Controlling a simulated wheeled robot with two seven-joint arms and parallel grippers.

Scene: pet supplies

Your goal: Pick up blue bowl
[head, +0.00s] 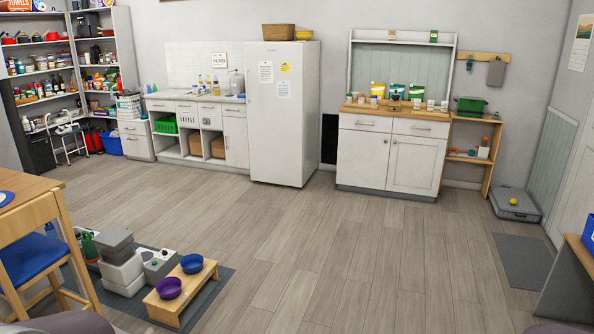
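The blue bowl (192,264) sits upright in a low wooden stand (181,300) on the floor at the lower left of the head view. A purple bowl (169,288) sits in the same stand, nearer to me and to the left of the blue one. The blue bowl looks empty. Neither of my grippers shows in this view; only grey rounded parts, probably mine, show at the bottom edge on both sides.
A grey and white appliance (120,262) stands just behind the stand on a dark mat (208,310). A chair with a blue seat (35,258) and a wooden table (22,187) are at the left. Open wooden floor (330,255) lies to the stand's right. A desk (572,275) is at the far right.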

